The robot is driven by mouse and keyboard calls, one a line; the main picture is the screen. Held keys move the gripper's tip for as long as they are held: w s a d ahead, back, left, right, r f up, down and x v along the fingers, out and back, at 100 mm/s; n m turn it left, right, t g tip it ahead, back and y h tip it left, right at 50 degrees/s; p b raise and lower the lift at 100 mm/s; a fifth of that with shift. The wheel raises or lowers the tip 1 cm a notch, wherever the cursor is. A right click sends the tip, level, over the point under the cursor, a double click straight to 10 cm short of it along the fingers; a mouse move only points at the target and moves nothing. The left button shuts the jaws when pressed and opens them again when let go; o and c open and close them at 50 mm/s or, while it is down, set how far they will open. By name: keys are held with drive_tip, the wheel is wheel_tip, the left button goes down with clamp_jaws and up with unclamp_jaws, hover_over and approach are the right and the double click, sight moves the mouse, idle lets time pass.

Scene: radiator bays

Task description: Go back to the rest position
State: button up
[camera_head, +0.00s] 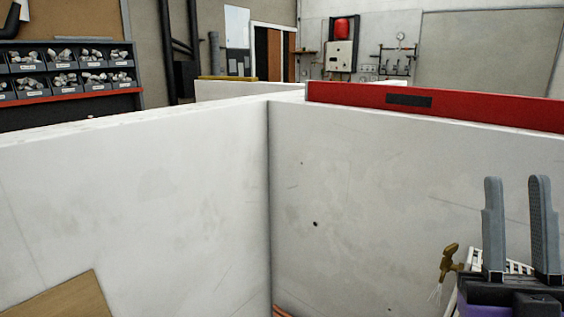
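My gripper (517,185) is at the lower right, with its two grey fingers pointing up. The fingers stand apart and nothing shows between them except the wall and part of a white slatted radiator (472,288) behind. A brass valve (449,260) shows just left of the gripper, apart from the fingers in the picture. Most of the radiator is hidden behind the gripper or below the frame.
Two pale partition walls (130,200) meet at a corner in the middle. A red level (470,108) lies along the right wall's top. A brown board (62,300) is at lower left. Parts bins (65,70) stand beyond. Space above the gripper looks clear.

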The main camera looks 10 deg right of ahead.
drive_tip(key=s+a+f+m+g, duration=0.2)
drive_tip(key=f+m+g, duration=0.15)
drive_tip(key=f, duration=0.75)
drive_tip(key=s+a+f+m+g, duration=0.1)
drive_tip(key=a+f+m+g, duration=0.3)
drive_tip(key=f, duration=0.7)
drive_tip(key=s+a+f+n+g+y, duration=0.2)
drive_tip(key=s+f+g+y, duration=0.1)
drive_tip(key=s+f, duration=0.4)
drive_tip(key=s+a+f+n+g+y, duration=0.2)
drive_tip(key=s+f+n+g+y, duration=0.1)
drive_tip(key=s+f, duration=0.5)
drive_tip(key=s+g+y, duration=0.1)
drive_tip(key=s, duration=0.1)
drive_tip(key=shift+s+a+f+g, duration=0.2)
drive_tip(key=shift+s+a+g, duration=0.1)
drive_tip(key=shift+g, duration=0.05)
